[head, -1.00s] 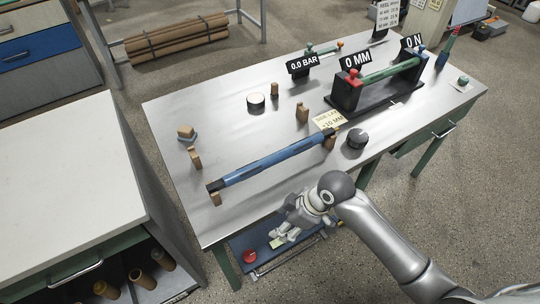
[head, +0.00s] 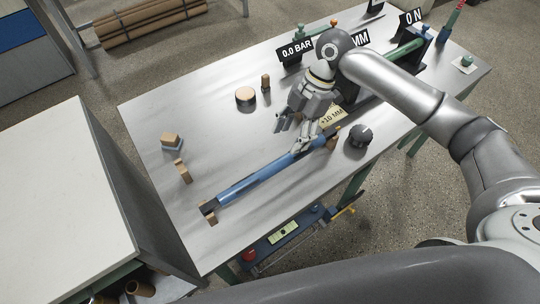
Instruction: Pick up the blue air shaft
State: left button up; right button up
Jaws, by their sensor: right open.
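The blue air shaft (head: 248,182) lies on the steel table (head: 240,140), slanting from lower left to upper right. Its black left end rests on a small wooden block (head: 209,214), and its right end is by another wooden block (head: 331,143). My right gripper (head: 292,138) is open, above or beside the right part of the shaft with its fingers pointing down. I cannot tell whether it touches the shaft. My left gripper is not in view.
A dark knob (head: 360,136) stands just right of the shaft's end. A round puck (head: 245,95) and small wooden blocks (head: 170,140) stand on the table. The stand with the green roller (head: 404,52) is at the back right. The table's left part is mostly clear.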

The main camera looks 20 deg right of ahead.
aim_at(276, 163)
jog(key=x, duration=0.5)
jog(key=shift+s, duration=0.2)
jog(key=p+x, duration=0.1)
jog(key=x, duration=0.1)
jog(key=p+x, duration=0.1)
jog(key=x, duration=0.2)
jog(key=shift+s+a+r, duration=0.1)
jog(key=shift+a+r, duration=0.1)
jog(key=shift+a, duration=0.15)
jog(key=shift+a+f, duration=0.1)
jog(key=shift+f, duration=0.2)
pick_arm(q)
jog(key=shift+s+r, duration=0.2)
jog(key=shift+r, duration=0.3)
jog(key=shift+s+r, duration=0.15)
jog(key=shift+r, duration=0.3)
pick_arm(e)
jog(key=shift+c, duration=0.5)
grip_shut()
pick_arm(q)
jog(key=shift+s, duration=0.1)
pick_arm(e)
jog(key=shift+r, duration=0.1)
